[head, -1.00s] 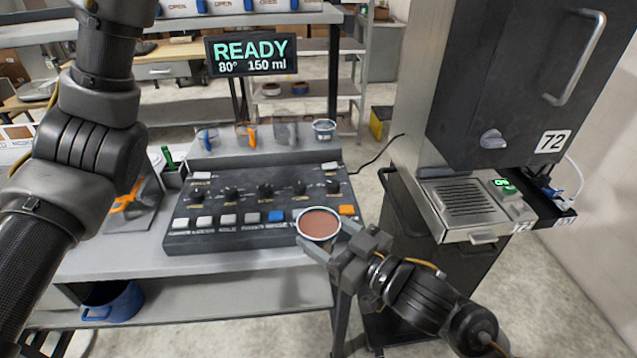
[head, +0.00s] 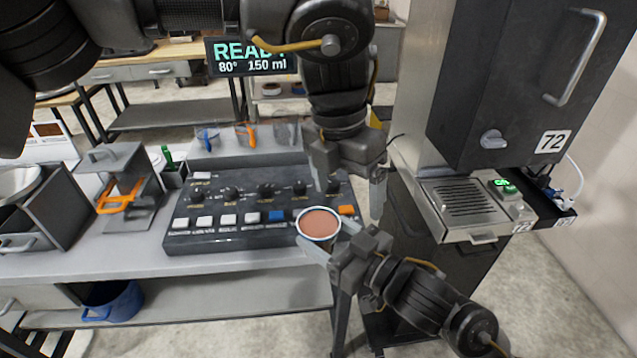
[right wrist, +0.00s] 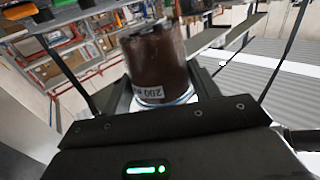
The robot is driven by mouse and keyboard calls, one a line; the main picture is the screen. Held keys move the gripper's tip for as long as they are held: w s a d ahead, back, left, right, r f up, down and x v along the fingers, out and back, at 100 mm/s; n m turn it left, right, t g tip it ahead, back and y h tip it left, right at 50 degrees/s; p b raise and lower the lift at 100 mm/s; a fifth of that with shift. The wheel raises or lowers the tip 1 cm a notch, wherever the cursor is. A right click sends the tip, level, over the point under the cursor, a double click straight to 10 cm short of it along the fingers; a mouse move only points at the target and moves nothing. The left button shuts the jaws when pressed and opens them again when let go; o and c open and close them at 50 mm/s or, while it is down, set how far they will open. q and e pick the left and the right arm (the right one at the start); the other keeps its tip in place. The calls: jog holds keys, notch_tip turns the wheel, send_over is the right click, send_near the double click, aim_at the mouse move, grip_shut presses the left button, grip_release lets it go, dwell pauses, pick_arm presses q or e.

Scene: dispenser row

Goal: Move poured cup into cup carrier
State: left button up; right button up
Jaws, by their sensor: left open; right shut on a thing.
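The poured cup (head: 319,224) is full of reddish-brown liquid and sits in my right gripper (head: 333,245), which is shut on it in front of the control panel. In the right wrist view the cup (right wrist: 158,62) shows dark brown with a white label. My left gripper (head: 348,186) is open and empty, pointing down above and just right of the cup, over the panel's right end. A dark grey stand with an orange clip (head: 122,198) is on the bench at left; I cannot tell whether it is the cup carrier.
The control panel (head: 215,239) has knobs and buttons. A READY display (head: 250,68) stands behind it. A dark machine marked 72 (head: 500,120) with a metal grate is at right. A blue pot (head: 113,303) is on the lower shelf.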

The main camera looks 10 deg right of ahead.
pick_arm(q)
jog(key=w+a+y, duration=0.2)
jog(key=a, duration=0.2)
notch_tip(320, 180, down, 12)
jog(key=shift+f, duration=0.25)
dwell(0.3)
jog(key=c, duration=1.2)
pick_arm(e)
jog(key=o, duration=1.2)
